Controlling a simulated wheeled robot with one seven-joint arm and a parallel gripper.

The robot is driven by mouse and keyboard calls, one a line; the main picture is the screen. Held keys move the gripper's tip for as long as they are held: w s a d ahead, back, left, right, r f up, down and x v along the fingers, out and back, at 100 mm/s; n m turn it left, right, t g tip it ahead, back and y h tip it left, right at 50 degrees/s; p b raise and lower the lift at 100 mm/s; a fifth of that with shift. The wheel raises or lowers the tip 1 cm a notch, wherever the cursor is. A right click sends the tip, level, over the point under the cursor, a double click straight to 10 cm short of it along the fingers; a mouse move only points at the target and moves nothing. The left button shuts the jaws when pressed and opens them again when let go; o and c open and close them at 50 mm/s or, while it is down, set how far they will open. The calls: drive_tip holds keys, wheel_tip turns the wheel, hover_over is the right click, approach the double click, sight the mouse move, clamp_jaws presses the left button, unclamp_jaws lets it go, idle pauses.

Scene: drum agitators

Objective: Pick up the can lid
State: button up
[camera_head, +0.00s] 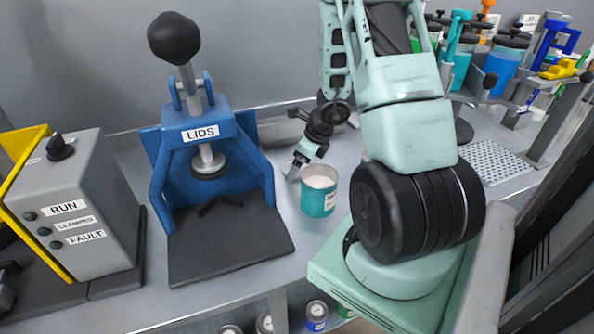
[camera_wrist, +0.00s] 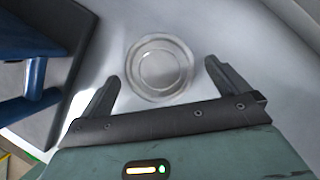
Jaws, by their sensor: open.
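A round, pale, ringed disc that looks like the can lid (camera_wrist: 160,68) shows in the wrist view. It lies just beyond my fingertips and roughly centred between them. I cannot tell from the wrist view what it rests on. My gripper (camera_head: 304,164) is open and empty, with its two fingers (camera_wrist: 163,84) spread wide. In the head view it reaches down behind and left of a teal can (camera_head: 318,201) with a pale round top. No separate lid is clear in the head view.
The blue press marked LIDS (camera_head: 197,134) stands left of my gripper on a dark base (camera_head: 230,250). A grey control box (camera_head: 75,205) is farther left. A perforated plate (camera_head: 492,162) lies at the right. The bench between the press and the can is clear.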

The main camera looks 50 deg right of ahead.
drive_tip(key=shift+w+f, duration=0.1)
drive_tip(key=shift+f, duration=0.05)
drive_tip(key=c, duration=0.9)
